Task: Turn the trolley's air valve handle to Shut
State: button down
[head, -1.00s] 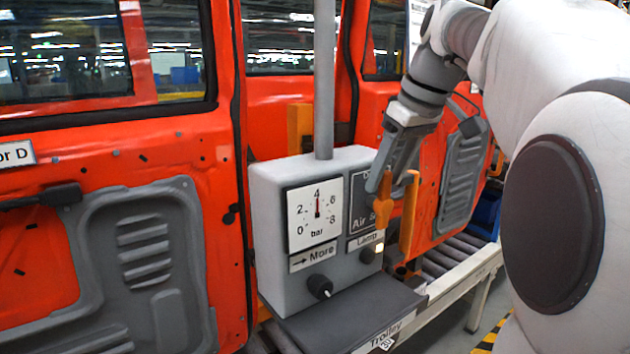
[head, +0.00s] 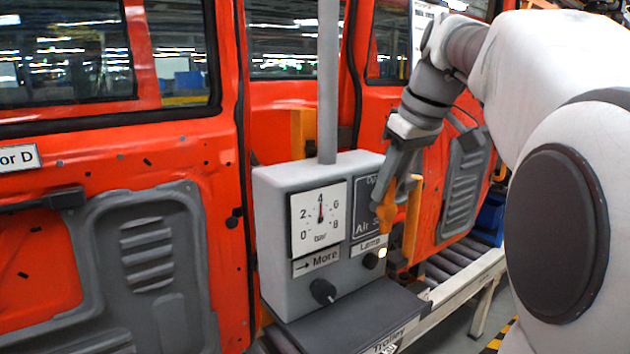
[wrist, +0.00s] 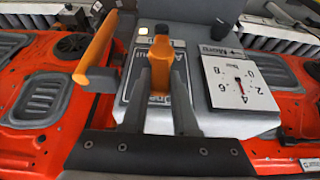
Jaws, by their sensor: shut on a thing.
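The orange valve handle (head: 387,214) is on the dark air plate on the right part of the trolley's grey box (head: 275,225). My gripper (head: 393,186) is shut on the handle, coming from above. In the wrist view my gripper's fingers (wrist: 158,100) lie on both sides of the handle (wrist: 160,72). The handle stands roughly upright, its gripped end towards the "Open" lettering (wrist: 155,98). The word beside "Air" on the plate (head: 365,200) is partly covered in the head view. The gauge (head: 319,216) needle points near 4 bar.
An orange upright bar (head: 413,220) stands close to the right of the handle; it also shows in the wrist view (wrist: 96,50). Below are a black knob (head: 322,291), a lit lamp (head: 382,253) and a dark shelf (head: 350,312). Red doors (head: 190,150) stand behind.

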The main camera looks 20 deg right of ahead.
jog(key=shift+r+p, duration=0.1)
jog(key=shift+p, duration=0.2)
jog(key=p, duration=0.1)
jog(key=y+p, duration=0.1)
jog(key=shift+w+d+r+g+p, duration=0.1)
jog(key=shift+d+r+g+p, duration=0.05)
jog(key=shift+d+g+p, duration=0.25)
jog(key=d+f+m+g+y+p, duration=0.1)
jog(key=d+f+m+y+p, duration=0.1)
jog(key=y, duration=0.5)
jog(key=w+d+f+m+g+y+p, duration=0.1)
jog(key=d+f+m+y+p, duration=0.1)
jog(key=y+p, duration=0.3)
jog(key=shift+w+f+g+y+p, duration=0.3)
jog(key=shift+f+y, duration=0.35)
jog(key=shift+y, duration=0.95)
jog(key=shift+m, duration=0.3)
jog(key=c, duration=0.7)
grip_release()
jog(key=shift+a, duration=0.1)
jog(key=shift+f, duration=0.1)
